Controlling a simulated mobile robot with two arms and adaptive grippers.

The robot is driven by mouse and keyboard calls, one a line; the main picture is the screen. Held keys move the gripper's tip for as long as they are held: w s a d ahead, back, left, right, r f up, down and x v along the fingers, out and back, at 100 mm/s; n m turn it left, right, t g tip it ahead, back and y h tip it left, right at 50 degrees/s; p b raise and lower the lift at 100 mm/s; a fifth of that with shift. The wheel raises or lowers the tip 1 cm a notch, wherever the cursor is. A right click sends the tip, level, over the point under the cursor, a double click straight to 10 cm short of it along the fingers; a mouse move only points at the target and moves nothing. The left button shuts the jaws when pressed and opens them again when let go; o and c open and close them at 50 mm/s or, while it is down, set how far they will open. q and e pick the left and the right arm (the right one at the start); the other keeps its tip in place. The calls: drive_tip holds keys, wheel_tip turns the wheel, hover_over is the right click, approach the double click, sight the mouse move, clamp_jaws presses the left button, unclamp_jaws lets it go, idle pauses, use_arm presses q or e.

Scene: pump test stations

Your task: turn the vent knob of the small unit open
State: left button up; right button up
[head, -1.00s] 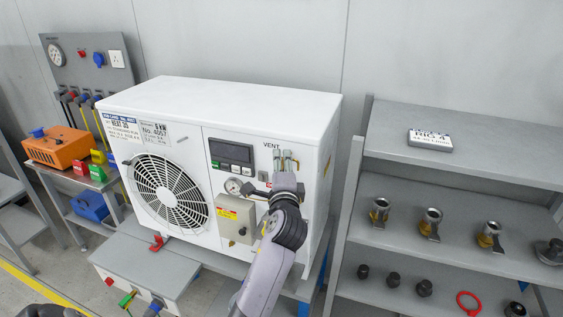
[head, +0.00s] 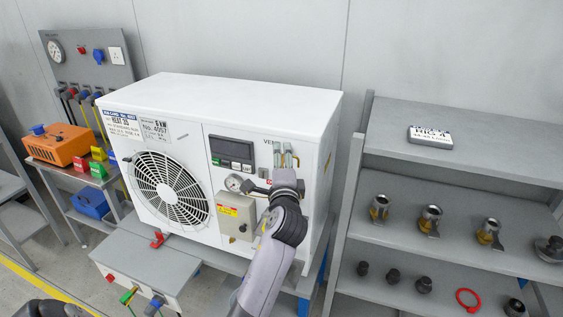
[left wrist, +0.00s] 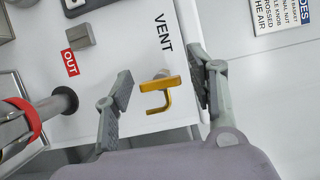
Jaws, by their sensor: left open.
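The small unit (head: 225,103) is a white box with a round fan grille (head: 170,192). Its vent knob (left wrist: 161,97) is yellow with a bent handle and shows in the left wrist view below the black VENT label (left wrist: 163,33). In the head view my gripper hides the knob. My left gripper (head: 285,155) is at the right part of the unit's front panel. In the left wrist view this gripper (left wrist: 159,68) is open, one finger on each side of the knob, with gaps visible.
A grey knob (left wrist: 81,35), a red OUT label (left wrist: 69,62) and a pipe with a red ring (left wrist: 25,115) are left of the vent knob in the wrist view. A shelf (head: 470,181) with metal fittings stands right of the unit. An orange box (head: 58,146) stands at left.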

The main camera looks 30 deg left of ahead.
use_arm(q)
drive_tip(key=shift+s+d, duration=0.1)
drive_tip(key=v, duration=1.1)
drive_tip(key=shift+s+d, duration=0.25)
drive_tip(key=shift+s, duration=0.1)
